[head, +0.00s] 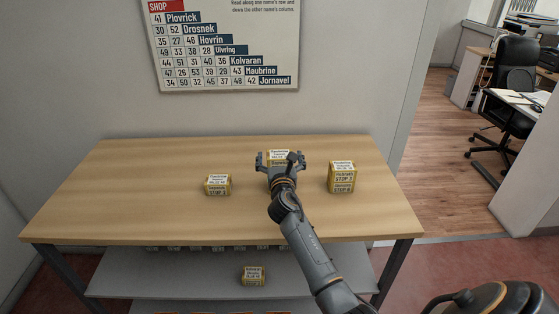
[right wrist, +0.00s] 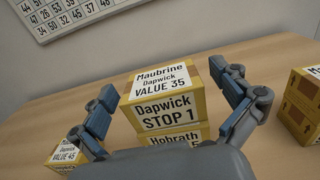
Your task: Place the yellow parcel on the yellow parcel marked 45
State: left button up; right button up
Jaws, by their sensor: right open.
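In the right wrist view a yellow parcel (right wrist: 165,95) labelled "Maubrine Dapwick VALUE 35" and "Dapwick STOP 1" sits on another yellow parcel (right wrist: 180,133), whose label is partly hidden. My right gripper (right wrist: 168,105) is open, with one finger on each side of the upper parcel. In the head view the right gripper (head: 280,160) covers most of this stack; the upper parcel's label (head: 278,154) shows. A single yellow parcel (head: 217,187) stands to the left on the table; in the right wrist view its label (right wrist: 66,153) appears to read "VALUE 45". My left gripper is out of view.
A stack of two yellow parcels (head: 341,178) stands to the right on the wooden table (head: 120,190). Another parcel (head: 253,276) is on the lower shelf (head: 150,280). A number chart (head: 225,50) hangs on the wall. The table's left part is clear.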

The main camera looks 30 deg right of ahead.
jog(key=shift+w+d, duration=0.15)
jog(key=shift+w, duration=0.1)
jog(key=shift+c, duration=0.4)
jog(key=c, duration=1.1)
jog(key=shift+c, duration=0.7)
jog(key=shift+r, duration=0.1)
